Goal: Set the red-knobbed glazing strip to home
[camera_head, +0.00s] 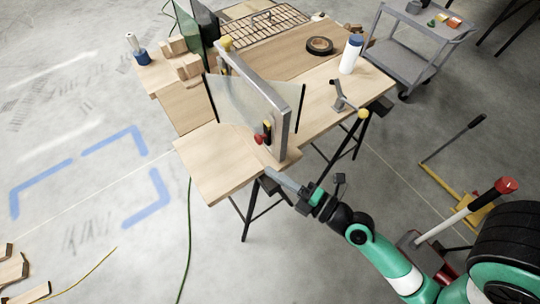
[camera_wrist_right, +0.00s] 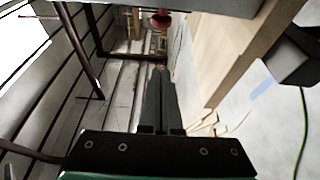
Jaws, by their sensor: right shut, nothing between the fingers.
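The red knob (camera_head: 258,139) sits low at the near end of a grey metal frame (camera_head: 256,82) standing on the wooden workbench. A glass pane (camera_head: 240,103) with dark edge strips stands against this frame. A small yellow and black part is just beside the red knob. In the right wrist view the red knob (camera_wrist_right: 162,18) shows at the top, beyond my fingers. My right gripper (camera_head: 270,174) is shut and empty at the bench's near edge, below and apart from the knob. Its fingers (camera_wrist_right: 157,75) point toward the knob's side. My left gripper is not in view.
The workbench (camera_head: 215,170) carries wooden blocks (camera_head: 188,67), a black tape roll (camera_head: 320,45), a white bottle (camera_head: 351,54), a clamp (camera_head: 342,97) and a wire rack (camera_head: 265,25). A grey cart (camera_head: 415,60) stands at the back right. Floor at the left is mostly free.

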